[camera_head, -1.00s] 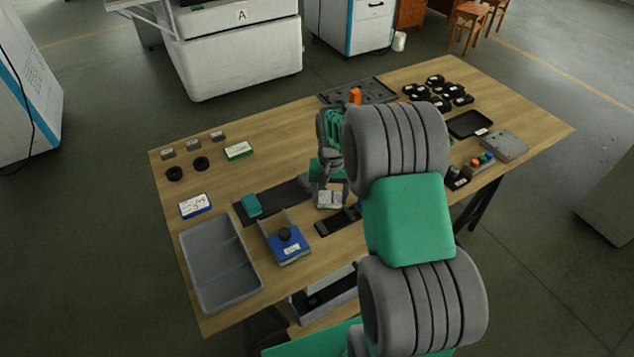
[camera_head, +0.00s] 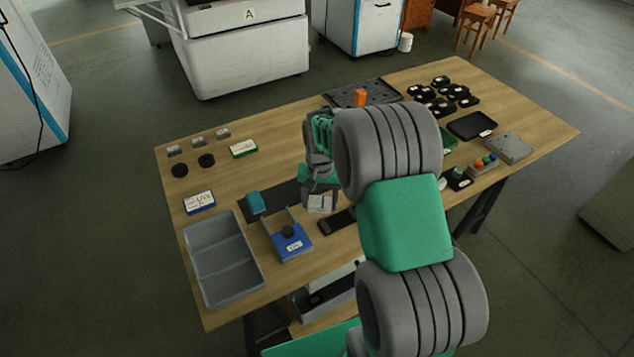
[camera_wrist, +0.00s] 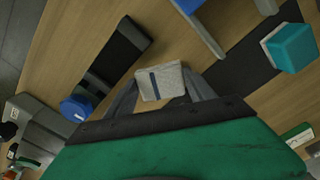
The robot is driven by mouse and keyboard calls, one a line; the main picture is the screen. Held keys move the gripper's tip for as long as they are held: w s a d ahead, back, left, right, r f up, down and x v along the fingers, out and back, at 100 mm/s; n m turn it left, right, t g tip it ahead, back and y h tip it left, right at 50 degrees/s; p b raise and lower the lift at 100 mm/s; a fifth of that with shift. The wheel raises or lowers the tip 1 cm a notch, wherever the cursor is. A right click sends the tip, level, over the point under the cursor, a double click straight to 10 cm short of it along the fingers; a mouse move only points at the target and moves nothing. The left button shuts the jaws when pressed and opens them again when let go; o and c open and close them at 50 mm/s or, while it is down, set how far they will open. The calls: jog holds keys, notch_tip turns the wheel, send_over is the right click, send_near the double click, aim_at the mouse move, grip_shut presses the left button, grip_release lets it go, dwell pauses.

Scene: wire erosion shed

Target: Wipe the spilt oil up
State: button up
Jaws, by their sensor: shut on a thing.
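My gripper (camera_head: 321,190) is low over the middle of the wooden table (camera_head: 270,172). It is shut on a folded whitish cloth (camera_head: 321,204) with a dark stripe. In the wrist view, the cloth (camera_wrist: 160,80) sits between the fingertips (camera_wrist: 162,92). I cannot tell whether the cloth touches the table. A dark flat strip (camera_head: 285,194) lies left of the gripper, with a teal block (camera_head: 255,203) at its left end; both the strip (camera_wrist: 252,62) and block (camera_wrist: 290,47) show in the wrist view. No oil can be made out clearly; my arm hides part of the table.
A grey divided tray (camera_head: 186,243) stands at the front left, beside a blue box (camera_head: 291,248) with a black knob. A narrow black tray (camera_head: 336,224) lies near the gripper. A perforated tray (camera_head: 380,90) and several black round parts (camera_head: 441,82) are at the back.

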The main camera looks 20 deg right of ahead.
aim_at(319, 203)
jog(key=r, duration=0.1)
jog(key=r+p, duration=0.1)
jog(key=shift+a+r, duration=0.2)
jog(key=shift+r, duration=0.1)
jog(key=shift+r+p, duration=2)
jog(key=shift+r, duration=0.8)
